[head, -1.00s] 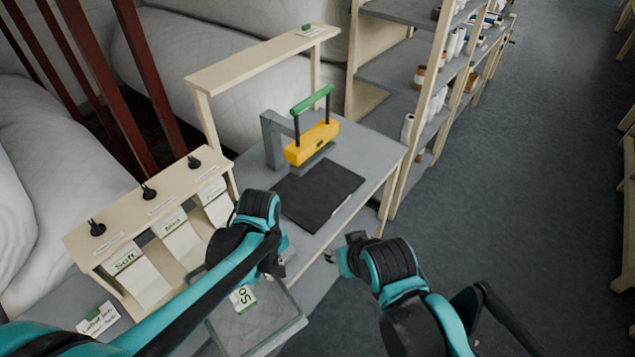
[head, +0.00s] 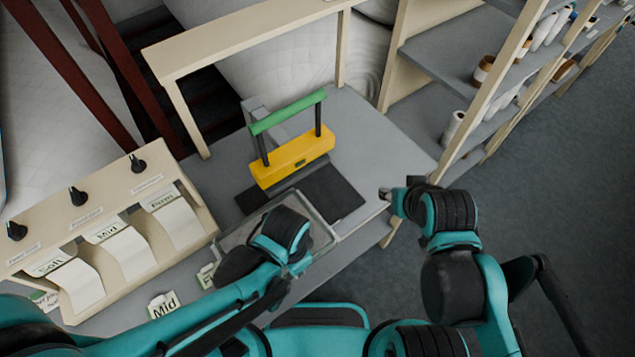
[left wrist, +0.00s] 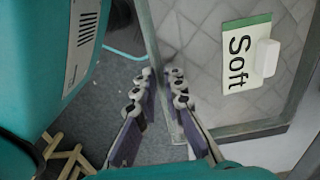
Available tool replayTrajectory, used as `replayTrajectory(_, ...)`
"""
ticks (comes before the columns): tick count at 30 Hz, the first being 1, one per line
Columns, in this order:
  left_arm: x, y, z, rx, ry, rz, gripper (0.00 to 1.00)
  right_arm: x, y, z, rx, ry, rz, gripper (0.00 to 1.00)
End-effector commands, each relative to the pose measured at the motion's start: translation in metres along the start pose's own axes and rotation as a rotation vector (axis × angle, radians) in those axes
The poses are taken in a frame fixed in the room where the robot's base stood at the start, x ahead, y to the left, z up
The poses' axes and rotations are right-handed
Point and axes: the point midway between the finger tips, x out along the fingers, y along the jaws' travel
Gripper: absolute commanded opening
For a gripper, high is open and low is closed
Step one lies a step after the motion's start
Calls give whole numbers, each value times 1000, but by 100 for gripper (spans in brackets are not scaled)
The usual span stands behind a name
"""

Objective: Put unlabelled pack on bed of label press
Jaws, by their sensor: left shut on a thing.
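The pack (head: 322,236) is a flat, clear-rimmed quilted slab. My left gripper (head: 298,264) is shut on its edge. In the left wrist view the pack's rim passes between the fingers (left wrist: 162,88). A "Soft" card (left wrist: 247,58) with a green strip and a white block shows over the quilted face; I cannot tell whether it is attached. The pack overlaps the near side of the dark press bed (head: 343,196) in the head view; contact is unclear. The label press has a yellow head (head: 293,160) and green handle (head: 287,112). My right gripper (head: 386,194) is beside the table's right edge, its jaws unclear.
A cream dispenser (head: 110,205) with Soft, Mid and Firm strips stands left. A "Mid" card (head: 163,304) lies on the table. A cream frame (head: 240,42) arches behind the press. Shelves (head: 450,55) with rolls stand right. Clear grey tabletop (head: 375,135) lies right of the press.

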Motion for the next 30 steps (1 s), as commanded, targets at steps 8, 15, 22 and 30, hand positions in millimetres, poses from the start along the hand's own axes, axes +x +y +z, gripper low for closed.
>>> replayTrajectory(8,2,-24,-32,19,0,0,0,6,0,5,0,0,0,40)
replayTrajectory(15,3,-61,-85,19,0,0,0,13,0,9,0,0,0,40)
replayTrajectory(22,2,-89,-124,19,0,0,0,16,0,12,0,0,0,40)
replayTrajectory(30,2,-98,-136,20,0,0,0,17,0,12,0,0,0,40)
